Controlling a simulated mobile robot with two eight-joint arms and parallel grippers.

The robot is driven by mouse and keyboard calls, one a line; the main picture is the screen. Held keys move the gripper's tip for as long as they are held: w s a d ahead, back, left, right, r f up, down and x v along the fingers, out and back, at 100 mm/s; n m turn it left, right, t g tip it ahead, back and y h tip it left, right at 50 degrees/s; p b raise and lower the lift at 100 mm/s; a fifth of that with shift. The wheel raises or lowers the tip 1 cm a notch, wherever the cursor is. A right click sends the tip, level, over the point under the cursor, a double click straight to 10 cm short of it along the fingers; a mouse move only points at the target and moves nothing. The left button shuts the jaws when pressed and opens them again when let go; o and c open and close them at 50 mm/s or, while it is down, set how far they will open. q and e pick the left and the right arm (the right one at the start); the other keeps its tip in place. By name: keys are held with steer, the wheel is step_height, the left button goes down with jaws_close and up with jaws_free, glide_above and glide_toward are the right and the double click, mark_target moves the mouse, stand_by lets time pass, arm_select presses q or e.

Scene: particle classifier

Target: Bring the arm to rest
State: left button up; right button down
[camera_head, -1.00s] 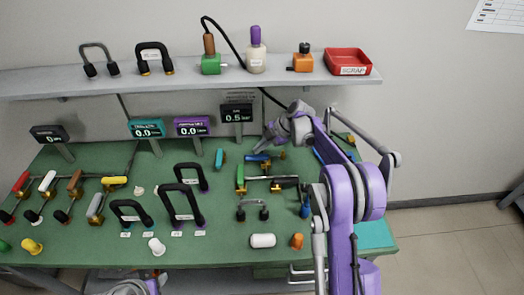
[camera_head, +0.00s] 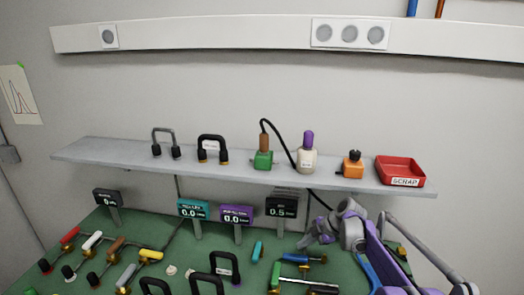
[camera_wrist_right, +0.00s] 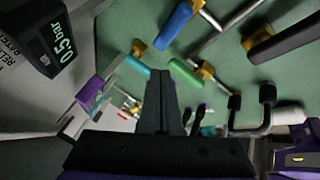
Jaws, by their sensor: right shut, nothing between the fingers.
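My right arm comes in from the lower right in the head view. Its gripper (camera_head: 306,241) is over the back of the green bench (camera_head: 345,281), just right of the 0.5 bar display (camera_head: 282,207). In the right wrist view its fingers (camera_wrist_right: 161,78) are together, with nothing held between them. Beyond the fingers are a blue handle (camera_wrist_right: 173,26), a green handle (camera_wrist_right: 186,76) and a teal handle (camera_wrist_right: 137,66), apart from the gripper as far as I can tell. My left gripper is out of view.
A grey shelf (camera_head: 225,171) above the bench carries handles, bottles and a red scrap tray (camera_head: 400,170). A teal display (camera_head: 193,209) and purple display (camera_head: 236,215) stand left of the gripper. Black handles (camera_head: 224,267) and coloured valve levers crowd the bench's left and front.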

steer(key=s+a+r+m+h, duration=0.15)
steer(key=s+r+m, duration=0.3)
steer(key=s, duration=0.45)
steer(key=s+a+r+m+h, duration=0.1)
steer(key=s+r+m+h, duration=0.1)
steer(key=s+r+m, duration=0.45)
steer(key=s+f+m+t+h, duration=0.1)
steer(key=s+f+m, duration=0.1)
steer(key=s, duration=0.5)
steer(key=s+d+f+m+h, duration=0.1)
steer(key=s+f+m, duration=0.2)
steer(key=s, duration=0.5)
steer(key=s+f+m+t+h, duration=0.1)
steer(key=s+f+m, duration=0.2)
steer(key=s+m, duration=0.2)
steer(key=shift+s+d+t, duration=0.2)
steer(key=shift+s+t, duration=0.1)
steer(key=shift+s, duration=0.85)
